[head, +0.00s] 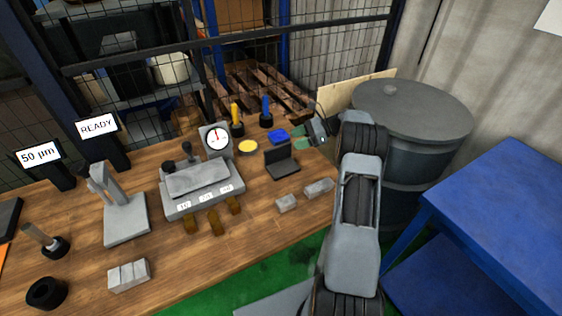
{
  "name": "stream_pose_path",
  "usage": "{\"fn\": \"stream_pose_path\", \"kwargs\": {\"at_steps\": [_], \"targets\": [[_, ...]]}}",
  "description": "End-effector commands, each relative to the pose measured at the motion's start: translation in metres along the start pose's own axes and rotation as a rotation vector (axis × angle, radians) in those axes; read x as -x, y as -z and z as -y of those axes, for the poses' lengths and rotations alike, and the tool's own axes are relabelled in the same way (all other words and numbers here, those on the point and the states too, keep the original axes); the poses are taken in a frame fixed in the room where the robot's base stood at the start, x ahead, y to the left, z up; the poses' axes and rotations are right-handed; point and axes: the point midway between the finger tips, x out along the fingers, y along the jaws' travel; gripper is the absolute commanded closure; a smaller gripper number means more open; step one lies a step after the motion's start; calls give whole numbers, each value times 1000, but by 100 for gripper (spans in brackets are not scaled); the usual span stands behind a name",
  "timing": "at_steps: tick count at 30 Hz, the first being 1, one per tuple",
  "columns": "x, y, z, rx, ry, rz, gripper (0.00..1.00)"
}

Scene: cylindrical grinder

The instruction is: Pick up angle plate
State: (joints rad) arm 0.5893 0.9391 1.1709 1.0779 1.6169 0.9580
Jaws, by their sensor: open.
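A dark L-shaped block (282,163), which looks like the angle plate, stands on the right part of the wooden bench. It has a flat base and an upright face at the back. My gripper (313,130) is open, small in the view, up and to the right of the block near the bench's right end. It appears empty and apart from the block. My forearm hides part of the bench's right edge, and the gap between the fingers is hard to make out.
Two grey blocks (287,203) lie in front of the L-shaped block. A blue piece (278,136), a yellow disc (248,147) and a grey fixture with a dial (204,186) stand behind and left. A grey drum (413,110) and blue table (500,210) are at right.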

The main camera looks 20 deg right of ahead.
Motion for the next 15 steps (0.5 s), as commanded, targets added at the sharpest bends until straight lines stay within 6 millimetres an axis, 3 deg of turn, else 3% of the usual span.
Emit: {"fn": "stream_pose_path", "kwargs": {"at_steps": [5, 15], "targets": [[-10, -1, 0, -1, -1, 0, 38], [-51, -1, 1, -1, -2, 0, 38]]}}
